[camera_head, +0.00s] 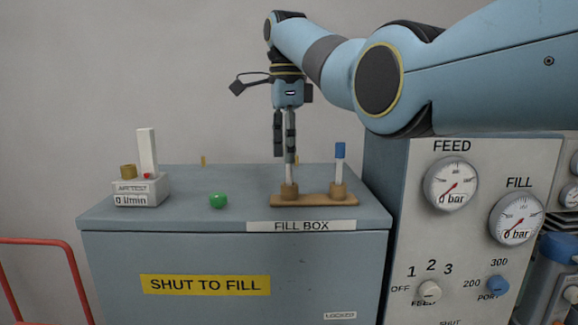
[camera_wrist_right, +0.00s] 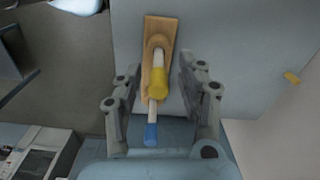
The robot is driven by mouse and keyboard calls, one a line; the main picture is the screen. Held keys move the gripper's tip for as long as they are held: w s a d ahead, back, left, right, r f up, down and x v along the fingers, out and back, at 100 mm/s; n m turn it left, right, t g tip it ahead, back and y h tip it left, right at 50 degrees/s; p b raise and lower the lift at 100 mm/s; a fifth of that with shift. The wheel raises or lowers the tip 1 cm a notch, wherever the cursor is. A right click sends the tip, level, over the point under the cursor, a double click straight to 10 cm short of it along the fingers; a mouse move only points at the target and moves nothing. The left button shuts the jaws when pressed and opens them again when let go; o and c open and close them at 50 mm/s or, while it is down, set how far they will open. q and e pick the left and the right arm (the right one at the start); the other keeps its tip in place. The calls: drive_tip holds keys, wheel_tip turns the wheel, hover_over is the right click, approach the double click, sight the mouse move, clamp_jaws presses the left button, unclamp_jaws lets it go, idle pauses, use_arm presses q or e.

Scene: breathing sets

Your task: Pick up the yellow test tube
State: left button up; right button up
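The yellow test tube (camera_wrist_right: 159,82), a pale tube with a yellow cap, stands upright in one socket of the wooden rack (camera_head: 314,200). In the head view its pale lower part (camera_head: 289,173) shows below my right gripper (camera_head: 284,150), and its cap is hidden behind the fingers. The right gripper points down and is open. In the right wrist view the cap lies between the two spread fingers (camera_wrist_right: 157,90), with gaps on both sides. A blue-capped tube (camera_head: 340,160) stands in the rack's other socket, also seen in the wrist view (camera_wrist_right: 151,132). My left gripper is not in view.
The rack stands on the fill box (camera_head: 230,260). A green knob (camera_head: 218,201) and a small air test meter (camera_head: 142,190) are to its left. A grey gauge panel (camera_head: 470,240) rises close on the right. The box top between meter and rack is mostly clear.

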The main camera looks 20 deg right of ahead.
sight(290, 172)
drive_tip(key=f, duration=0.4)
drive_tip(key=shift+s+d+f, duration=0.15)
drive_tip(key=shift+d+f, duration=0.1)
drive_tip(key=shift+f, duration=0.25)
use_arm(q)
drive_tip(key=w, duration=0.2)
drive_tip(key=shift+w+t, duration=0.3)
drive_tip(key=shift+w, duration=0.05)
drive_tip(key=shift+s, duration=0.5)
use_arm(e)
clamp_jaws()
